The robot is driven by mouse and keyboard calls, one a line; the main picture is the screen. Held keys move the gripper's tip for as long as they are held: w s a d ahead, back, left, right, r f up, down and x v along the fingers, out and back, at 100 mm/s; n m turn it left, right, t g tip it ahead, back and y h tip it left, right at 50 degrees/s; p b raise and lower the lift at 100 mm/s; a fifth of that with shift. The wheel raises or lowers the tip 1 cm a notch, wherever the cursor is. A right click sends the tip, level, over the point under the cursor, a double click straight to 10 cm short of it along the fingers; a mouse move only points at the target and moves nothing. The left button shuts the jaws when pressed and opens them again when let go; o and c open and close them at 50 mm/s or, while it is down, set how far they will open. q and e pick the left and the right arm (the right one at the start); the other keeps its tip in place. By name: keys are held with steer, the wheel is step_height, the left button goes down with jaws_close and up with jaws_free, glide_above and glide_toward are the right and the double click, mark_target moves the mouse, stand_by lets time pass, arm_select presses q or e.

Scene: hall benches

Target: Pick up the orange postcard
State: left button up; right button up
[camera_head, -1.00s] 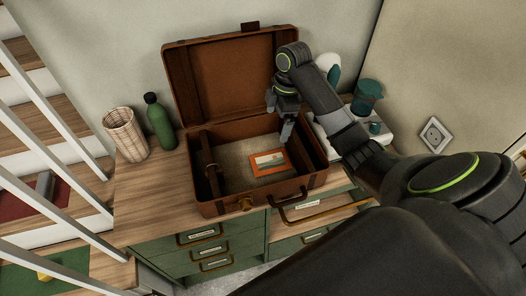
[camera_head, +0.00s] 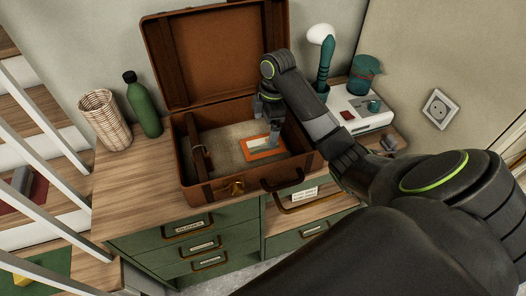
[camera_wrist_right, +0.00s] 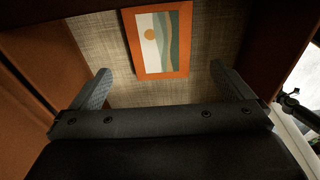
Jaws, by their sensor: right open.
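The orange postcard (camera_head: 262,148) lies flat on the beige lining inside the open brown suitcase (camera_head: 207,190). In the right wrist view the postcard (camera_wrist_right: 160,45) shows an orange border and a picture of a sun over green and grey waves. My right gripper (camera_head: 272,135) is inside the suitcase, over the postcard's far right part and hiding some of it. In the right wrist view its two fingers (camera_wrist_right: 158,90) are wide apart and empty, with the postcard beyond and between them. I cannot tell whether a finger touches it. My left gripper is not in view.
The suitcase lid stands open at the back, and a strap (camera_head: 200,158) crosses its left part. A wicker basket (camera_head: 104,120) and a green bottle (camera_head: 143,105) stand to the left. A white device (camera_head: 358,118) is at the right. Stair railings are at far left.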

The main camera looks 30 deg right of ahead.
mark_target(263, 144)
steer(key=shift+a+f, duration=0.15)
steer(key=shift+f, duration=1)
step_height(263, 144, down, 4)
steer(key=shift+r+p, duration=0.2)
steer(key=shift+p, duration=0.35)
steer(key=shift+f, duration=0.45)
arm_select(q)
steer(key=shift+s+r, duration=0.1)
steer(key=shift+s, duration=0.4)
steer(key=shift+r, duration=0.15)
arm_select(e)
steer(key=shift+f, duration=0.1)
steer(key=c, duration=0.9)
